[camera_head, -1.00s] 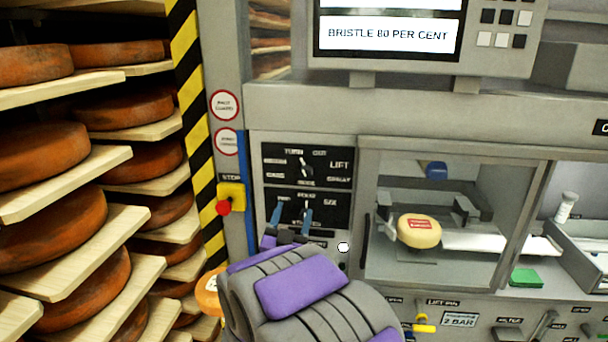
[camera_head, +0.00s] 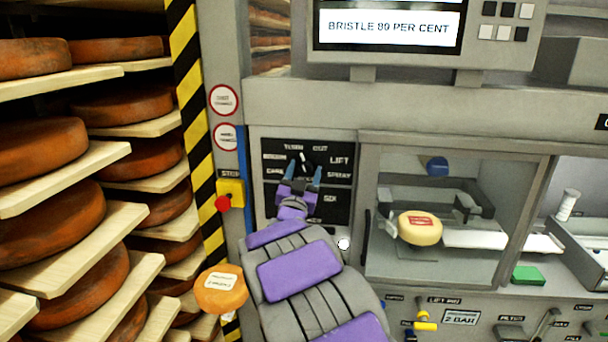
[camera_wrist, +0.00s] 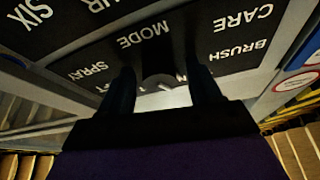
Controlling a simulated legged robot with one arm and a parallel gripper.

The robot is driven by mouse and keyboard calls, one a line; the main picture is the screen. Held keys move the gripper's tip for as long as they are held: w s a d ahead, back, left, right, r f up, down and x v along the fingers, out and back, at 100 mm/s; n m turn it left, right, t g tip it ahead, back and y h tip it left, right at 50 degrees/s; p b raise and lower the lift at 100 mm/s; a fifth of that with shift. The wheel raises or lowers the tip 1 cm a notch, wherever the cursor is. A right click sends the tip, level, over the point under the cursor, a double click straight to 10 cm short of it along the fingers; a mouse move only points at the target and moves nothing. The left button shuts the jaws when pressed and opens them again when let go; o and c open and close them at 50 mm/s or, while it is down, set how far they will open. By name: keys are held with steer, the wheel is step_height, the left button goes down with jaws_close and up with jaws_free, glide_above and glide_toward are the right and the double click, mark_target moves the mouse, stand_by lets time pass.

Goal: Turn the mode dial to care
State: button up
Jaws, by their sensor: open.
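The mode dial (camera_head: 304,159) sits in the middle of a black panel (camera_head: 341,147) with several labels around it. The care label (camera_head: 274,171) is at the dial's lower left, and it also shows in the wrist view (camera_wrist: 243,20). My gripper (camera_head: 302,173) is open, with one blue finger on each side of the dial in the head view. In the wrist view my gripper (camera_wrist: 162,78) has its fingers either side of the dark, round dial (camera_wrist: 160,82), below the MODE label. I cannot tell whether they touch it. The dial's exact setting is hard to read.
A second black panel (camera_head: 336,208) lies just below. A red stop button (camera_head: 222,203) on a yellow box is at the left. A glass-fronted chamber with a pale cheese (camera_head: 420,228) is at the right. Shelves of orange wheels (camera_head: 135,157) fill the far left.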

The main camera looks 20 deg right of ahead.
steer(key=shift+c, duration=0.3)
steer(key=c, duration=1)
steer(key=shift+o, duration=0.2)
